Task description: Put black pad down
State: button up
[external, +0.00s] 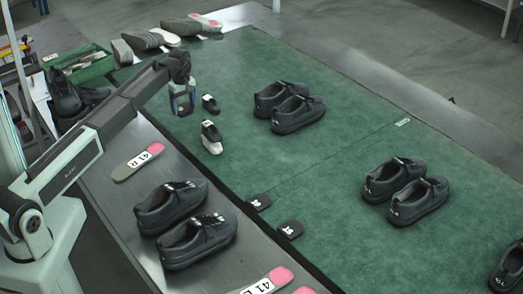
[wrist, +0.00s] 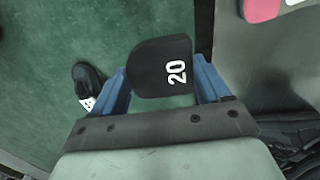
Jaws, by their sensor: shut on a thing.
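My gripper (external: 183,103) hangs over the green mat (external: 330,170) near its left edge. In the wrist view my gripper (wrist: 160,78) has its two blue fingers on either side of a black pad (wrist: 150,62) marked "20" and is shut on it. Its height above the mat is hard to tell. Two other black pads, one (external: 258,201) and another (external: 290,230), lie at the mat's near edge.
Black shoe pairs stand on the mat and metal table. A green crate (external: 95,68) is at the back left.

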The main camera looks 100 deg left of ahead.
jog(key=shift+r, duration=1.1)
notch_tip(320, 180, up, 4)
jog(key=shift+w+d+r, duration=0.15)
jog(key=shift+w+d, duration=0.1)
jog(key=shift+w, duration=0.4)
jog(key=w+d+m, duration=0.3)
jog(key=w+d, duration=0.2)
jog(key=w, duration=0.5)
jog(key=w+d+m, duration=0.2)
jog(key=w+d, duration=0.2)
jog(key=w, duration=0.5)
jog(key=m, duration=1.3)
send_over(327, 261)
notch_tip(327, 261, down, 4)
jog(key=shift+f, duration=5.6)
